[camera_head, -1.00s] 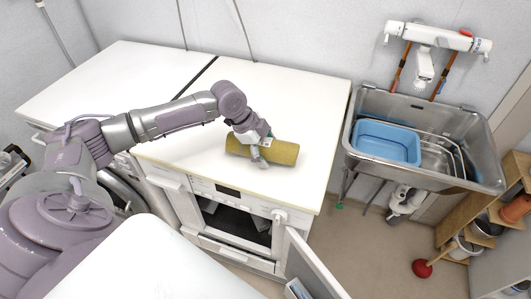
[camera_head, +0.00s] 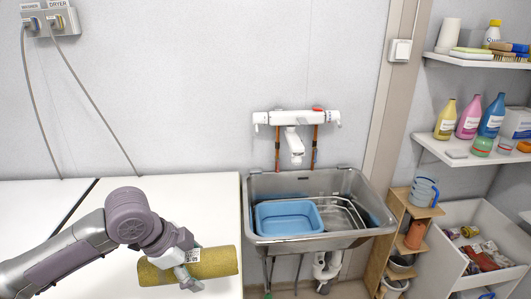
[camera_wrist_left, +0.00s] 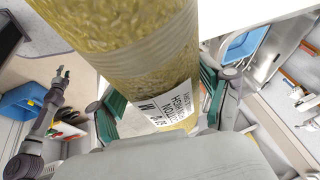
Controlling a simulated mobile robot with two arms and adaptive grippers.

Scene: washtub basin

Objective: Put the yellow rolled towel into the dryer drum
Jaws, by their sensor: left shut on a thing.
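The yellow rolled towel (camera_head: 215,262) lies lengthwise across my left gripper (camera_head: 185,275) at the bottom of the head view. The left gripper is shut around it near its left part. In the left wrist view the towel (camera_wrist_left: 130,45), with a white printed label, is between the green-padded fingers of the left gripper (camera_wrist_left: 165,100). I cannot tell whether the towel touches the white worktop (camera_head: 200,195). My right gripper (camera_wrist_left: 62,74) shows small at the left of the wrist view, fingers apart and empty. The dryer drum is out of view.
A steel sink (camera_head: 350,195) with a blue basin (camera_head: 288,217) stands right of the worktop. Shelves with bottles (camera_head: 470,118), a wooden stand (camera_head: 402,215) and an open drawer (camera_head: 470,225) are farther right. A blue bin (camera_wrist_left: 22,100) shows in the wrist view.

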